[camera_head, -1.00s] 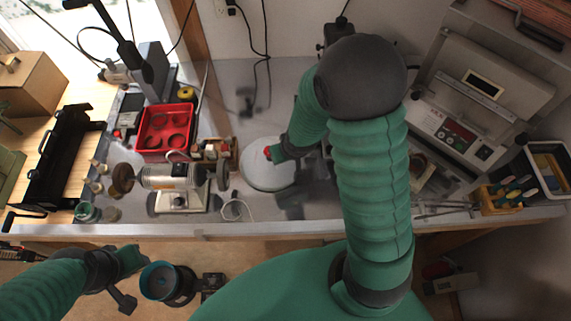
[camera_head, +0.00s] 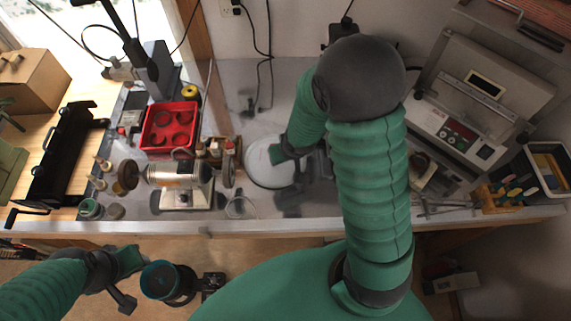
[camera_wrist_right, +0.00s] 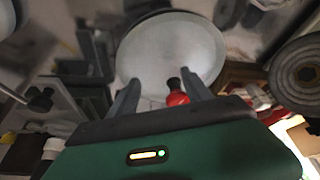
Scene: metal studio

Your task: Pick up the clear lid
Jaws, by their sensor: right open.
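The lid (camera_head: 262,172) is a pale, round disc lying on the metal bench, left of my right forearm in the head view. It also shows in the right wrist view (camera_wrist_right: 172,52), where its red knob (camera_wrist_right: 177,98) stands near the lid's lower edge. My right gripper (camera_wrist_right: 160,88) is open, with its two fingers on either side of the knob, which is nearer the right finger. No gap to the lid can be judged. In the head view the right gripper (camera_head: 276,155) covers the knob. My left gripper (camera_head: 127,281) is low at the left, away from the lid.
A bench grinder (camera_head: 180,175) stands left of the lid, with a red tray (camera_head: 168,128) behind it. A large grey machine (camera_head: 460,125) stands at the right, with a tool box (camera_head: 510,192) in front of it. Black cables (camera_head: 268,70) hang behind the lid.

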